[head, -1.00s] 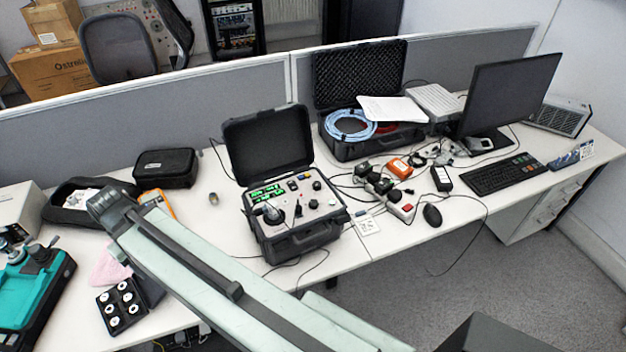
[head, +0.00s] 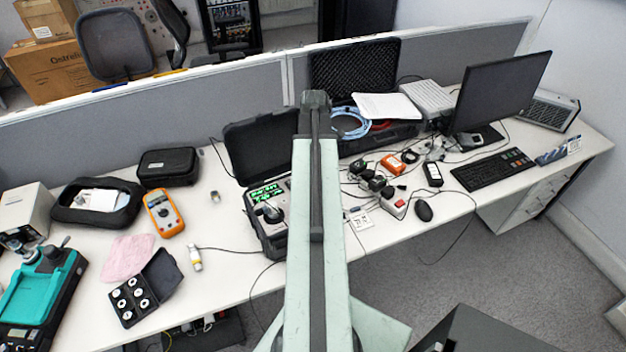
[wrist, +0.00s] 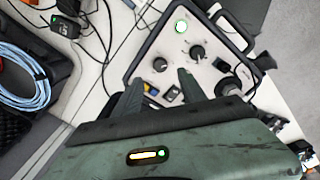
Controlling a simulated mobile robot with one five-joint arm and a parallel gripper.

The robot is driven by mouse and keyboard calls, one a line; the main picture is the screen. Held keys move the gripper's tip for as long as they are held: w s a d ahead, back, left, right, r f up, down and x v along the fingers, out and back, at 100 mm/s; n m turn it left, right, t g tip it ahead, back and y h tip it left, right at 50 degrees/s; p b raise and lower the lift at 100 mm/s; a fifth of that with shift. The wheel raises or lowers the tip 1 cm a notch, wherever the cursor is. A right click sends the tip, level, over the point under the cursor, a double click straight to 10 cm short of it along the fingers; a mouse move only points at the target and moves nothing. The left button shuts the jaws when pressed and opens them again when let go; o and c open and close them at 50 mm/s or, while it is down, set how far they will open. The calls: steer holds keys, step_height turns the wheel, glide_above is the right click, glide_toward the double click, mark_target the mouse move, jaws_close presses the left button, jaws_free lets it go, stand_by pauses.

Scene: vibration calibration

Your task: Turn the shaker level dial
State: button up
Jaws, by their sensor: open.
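The shaker unit is an open black case (head: 275,240) with green displays (head: 266,192) in the head view. My arm hides the right part of its panel there. In the wrist view its pale panel (wrist: 150,45) carries several dark knobs, among them a pointer knob (wrist: 197,52) near the middle, a small knob (wrist: 160,64) to its left and a larger round one (wrist: 228,87) at lower right. I cannot tell which is the level dial. My gripper (wrist: 160,76) is open and empty, its fingers over the panel's lower edge in that view. The head view does not show it.
In the head view, an orange multimeter (head: 164,213) and pink cloth (head: 127,257) lie left of the case. A monitor (head: 502,92) and keyboard (head: 492,169) stand right.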

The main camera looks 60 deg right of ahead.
step_height(320, 180, down, 8)
steer(key=b, duration=0.7)
steer(key=shift+b, duration=0.35)
steer(key=shift+r, duration=0.15)
steer(key=shift+c, duration=0.2)
jaws_close()
